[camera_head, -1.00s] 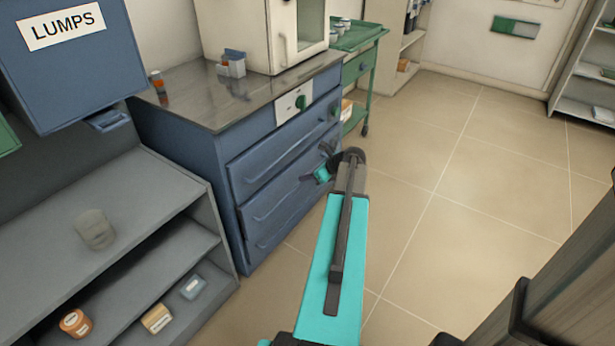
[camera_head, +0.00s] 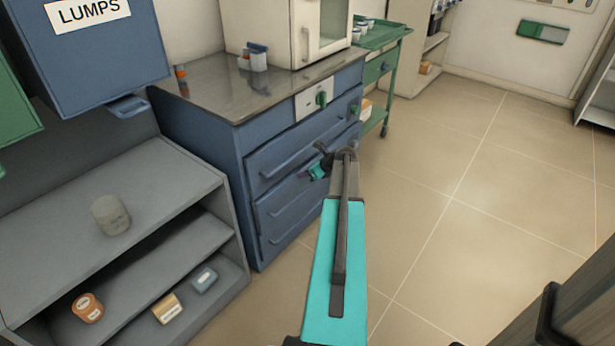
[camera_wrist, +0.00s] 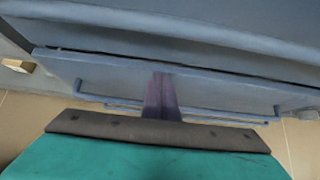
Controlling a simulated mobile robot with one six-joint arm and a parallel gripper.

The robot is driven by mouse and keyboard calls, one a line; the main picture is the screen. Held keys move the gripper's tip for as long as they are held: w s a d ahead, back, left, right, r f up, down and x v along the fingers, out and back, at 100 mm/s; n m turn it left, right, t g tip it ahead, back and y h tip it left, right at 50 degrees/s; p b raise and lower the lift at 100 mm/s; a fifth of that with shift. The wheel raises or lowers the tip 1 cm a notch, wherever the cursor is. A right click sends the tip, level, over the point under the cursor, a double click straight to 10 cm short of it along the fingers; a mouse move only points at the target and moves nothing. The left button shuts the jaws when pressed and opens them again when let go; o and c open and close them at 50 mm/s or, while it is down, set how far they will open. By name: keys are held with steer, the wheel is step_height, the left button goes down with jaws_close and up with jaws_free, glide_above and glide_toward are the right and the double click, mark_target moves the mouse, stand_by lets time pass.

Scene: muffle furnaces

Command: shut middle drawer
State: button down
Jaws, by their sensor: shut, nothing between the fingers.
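The blue cabinet (camera_head: 200,150) has stacked drawers with bar handles. The middle drawer (camera_head: 277,206) lies below the top drawer (camera_head: 275,160) and above the bottom drawer (camera_head: 283,238). The head view does not clearly show how far it stands out. My gripper (camera_head: 318,169) is at the right part of the drawer fronts, partly hidden by my arm. In the wrist view the shut, empty fingers (camera_wrist: 161,97) point at a blue drawer front (camera_wrist: 110,78) and overlap its bar handle (camera_wrist: 230,116). I cannot tell whether they touch it.
A grey shelf unit (camera_head: 150,175) with a jar (camera_head: 110,214) and small containers stands left of the cabinet. A white furnace (camera_head: 275,30) sits on the worktop (camera_head: 215,90). A green cart (camera_head: 385,65) stands behind. The tiled floor (camera_head: 430,190) at right is clear.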

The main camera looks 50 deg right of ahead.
steer(key=shift+w, duration=0.1)
stand_by(0.3)
steer(key=shift+w+r+p, duration=0.15)
steer(key=shift+w+p, duration=0.65)
steer(key=shift+p, duration=0.15)
steer(key=shift+w, duration=0.45)
steer(key=shift+w, duration=0.1)
steer(key=shift+p, duration=0.3)
steer(key=shift+s+a, duration=0.1)
steer(key=shift+s, duration=0.45)
steer(key=s+f+p+v, duration=0.2)
steer(key=p+v, duration=0.1)
steer(key=v, duration=0.9)
steer(key=shift+s+r, duration=0.1)
